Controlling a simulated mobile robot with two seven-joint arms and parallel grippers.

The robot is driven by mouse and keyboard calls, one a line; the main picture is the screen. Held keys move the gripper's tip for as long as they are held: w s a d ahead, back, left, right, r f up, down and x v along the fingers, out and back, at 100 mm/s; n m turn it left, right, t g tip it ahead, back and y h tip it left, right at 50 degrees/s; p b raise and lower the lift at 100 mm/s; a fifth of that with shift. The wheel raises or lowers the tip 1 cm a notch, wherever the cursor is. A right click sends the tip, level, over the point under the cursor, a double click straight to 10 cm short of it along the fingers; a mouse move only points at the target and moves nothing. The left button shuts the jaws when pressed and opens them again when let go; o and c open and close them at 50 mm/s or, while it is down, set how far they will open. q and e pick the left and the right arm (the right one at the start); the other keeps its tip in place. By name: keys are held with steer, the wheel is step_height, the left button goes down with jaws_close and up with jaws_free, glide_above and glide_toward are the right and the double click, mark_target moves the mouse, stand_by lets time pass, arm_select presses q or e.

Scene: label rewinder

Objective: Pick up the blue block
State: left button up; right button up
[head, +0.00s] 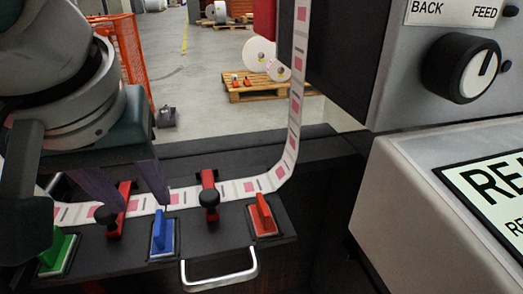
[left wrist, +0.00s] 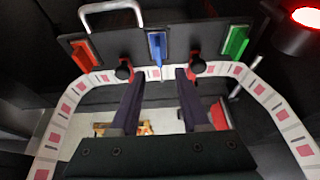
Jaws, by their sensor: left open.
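The fingers also show in the left wrist view (left wrist: 160,78), apart from the block. My right gripper is in neither view.
A label strip (head: 240,187) runs along the shelf behind the blocks. Black knobs on red clamps (head: 208,198) flank the blue block closely. A metal handle (head: 220,278) is at the shelf's front. A control panel with a dial (head: 462,68) stands at the right.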

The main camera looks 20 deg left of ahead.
mark_target(158, 224)
arm_select(q)
steer(key=shift+w+a+f+b, duration=0.1)
steer(key=shift+a+f+b, duration=0.1)
steer(key=shift+f, duration=0.45)
steer(key=shift+a+f+b, duration=0.1)
steer(key=shift+f+b, duration=0.05)
steer(key=shift+f, duration=0.45)
steer(key=x, duration=0.1)
steer(key=b+x, duration=0.1)
steer(key=x, duration=0.1)
steer(key=b+x, duration=0.1)
steer(key=shift+w+d+f, duration=0.1)
steer(key=shift+d+f, duration=0.1)
steer(key=shift+f, duration=0.05)
steer(key=shift+w+a+f+b, duration=0.1)
steer(key=shift+w+f+b, duration=0.05)
steer(key=shift+f+b, duration=0.2)
jaws_close()
